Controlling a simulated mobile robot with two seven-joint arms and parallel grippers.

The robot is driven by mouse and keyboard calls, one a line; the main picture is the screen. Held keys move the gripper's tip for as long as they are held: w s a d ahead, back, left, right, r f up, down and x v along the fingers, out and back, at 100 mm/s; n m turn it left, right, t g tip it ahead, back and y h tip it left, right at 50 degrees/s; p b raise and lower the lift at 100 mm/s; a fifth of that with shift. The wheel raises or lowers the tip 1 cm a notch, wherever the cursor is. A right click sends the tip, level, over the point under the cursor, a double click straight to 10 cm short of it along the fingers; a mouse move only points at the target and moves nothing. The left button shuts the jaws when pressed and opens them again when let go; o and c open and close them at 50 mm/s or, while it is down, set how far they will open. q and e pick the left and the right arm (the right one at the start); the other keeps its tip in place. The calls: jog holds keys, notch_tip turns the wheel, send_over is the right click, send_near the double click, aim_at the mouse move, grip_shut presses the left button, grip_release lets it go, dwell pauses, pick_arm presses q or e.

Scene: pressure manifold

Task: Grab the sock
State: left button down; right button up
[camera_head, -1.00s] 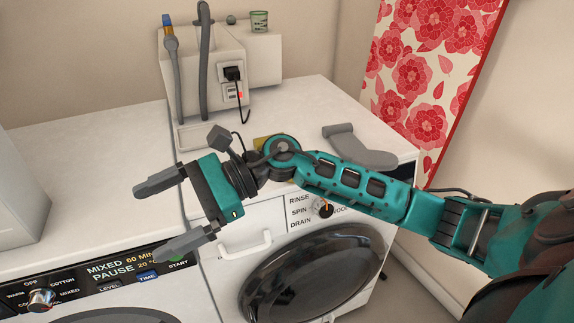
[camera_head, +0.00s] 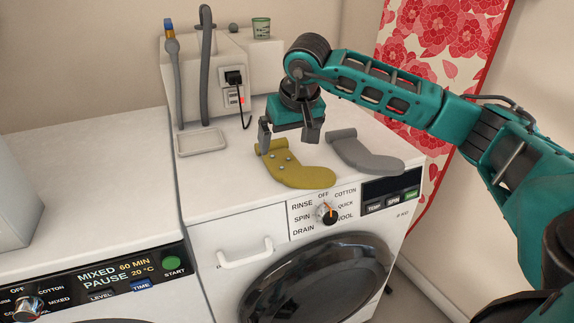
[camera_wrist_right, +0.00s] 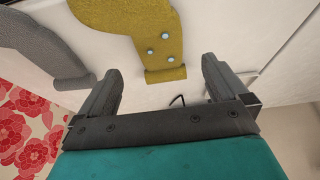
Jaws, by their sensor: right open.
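A mustard-yellow sock (camera_head: 296,168) with several pale dots lies flat on top of the right-hand washing machine. A grey sock (camera_head: 365,153) lies to its right on the same top. My right gripper (camera_head: 288,143) points down over the upper end of the yellow sock, open and empty. In the right wrist view the yellow sock (camera_wrist_right: 158,40) has its cuff end between and just beyond the two open fingers (camera_wrist_right: 160,82). The grey sock (camera_wrist_right: 48,48) shows to the left there, beyond the left finger. My left gripper is not in view.
A shallow white tray (camera_head: 201,141) lies left of the yellow sock. Behind it stand a socket box with a plugged black cable (camera_head: 246,113), grey hoses (camera_head: 204,70) and a small green-white cup (camera_head: 261,28). The left machine's top (camera_head: 90,190) is mostly clear.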

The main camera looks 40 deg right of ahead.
aim_at(283, 162)
jog(key=shift+x, duration=1.05)
jog(key=x, duration=0.5)
jog(key=shift+s+b, duration=0.15)
jog(key=shift+b, duration=0.25)
jog(key=c, duration=1.1)
jog(key=shift+o, duration=0.2)
jog(key=shift+r, duration=0.1)
